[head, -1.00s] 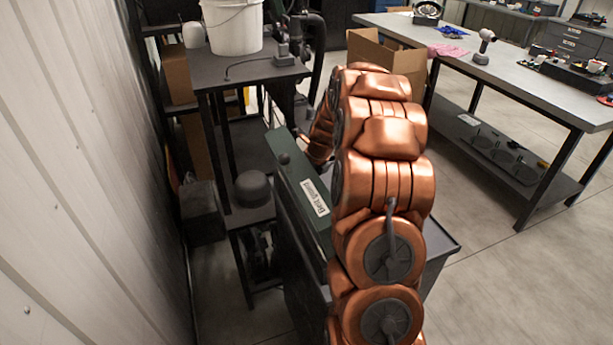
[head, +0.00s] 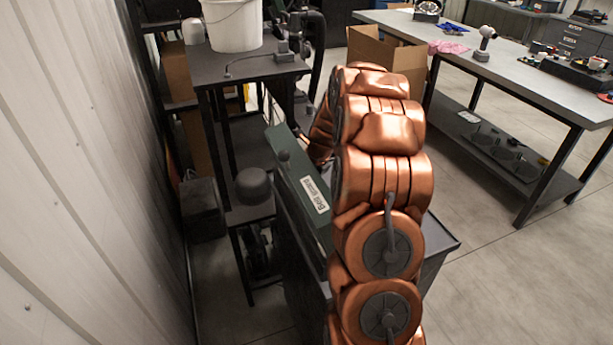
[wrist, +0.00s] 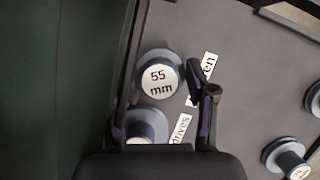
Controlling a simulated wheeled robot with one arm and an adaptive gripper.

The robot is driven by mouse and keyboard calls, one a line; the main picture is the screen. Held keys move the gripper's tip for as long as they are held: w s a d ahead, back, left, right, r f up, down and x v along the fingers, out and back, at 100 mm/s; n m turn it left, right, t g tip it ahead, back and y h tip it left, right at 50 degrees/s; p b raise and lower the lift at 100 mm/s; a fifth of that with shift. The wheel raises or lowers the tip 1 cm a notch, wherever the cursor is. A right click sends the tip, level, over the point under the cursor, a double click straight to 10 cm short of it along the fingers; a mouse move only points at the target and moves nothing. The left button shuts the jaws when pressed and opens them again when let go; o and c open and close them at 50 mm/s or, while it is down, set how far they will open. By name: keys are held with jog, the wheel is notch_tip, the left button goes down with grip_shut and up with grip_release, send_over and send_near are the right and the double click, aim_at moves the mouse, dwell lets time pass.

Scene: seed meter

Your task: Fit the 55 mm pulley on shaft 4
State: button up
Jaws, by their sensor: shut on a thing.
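The 55 mm pulley (wrist: 160,80), a grey disc with a white labelled face, is between the fingers of my gripper (wrist: 165,92) in the wrist view. My gripper is shut on it. Another grey pulley (wrist: 146,124) lies close below it, partly hidden by my gripper. Two labels lie beside the pulley on a dark grey surface (wrist: 240,65); one reads "drives", the other is partly covered by a finger. Shaft 4 cannot be made out. In the head view my copper arm hides my gripper and the pulley.
More pulleys (wrist: 285,158) sit at the right of the wrist view. In the head view, a green box labelled "Belt guard" (head: 300,184) stands left of my arm. A bench with a white bucket (head: 232,25) stands behind, near the left wall. Open floor (head: 500,290) lies to the right.

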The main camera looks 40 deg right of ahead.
jog(key=shift+f, duration=0.4)
jog(key=o, duration=1.3)
jog(key=shift+c, duration=0.2)
jog(key=v, duration=1.2)
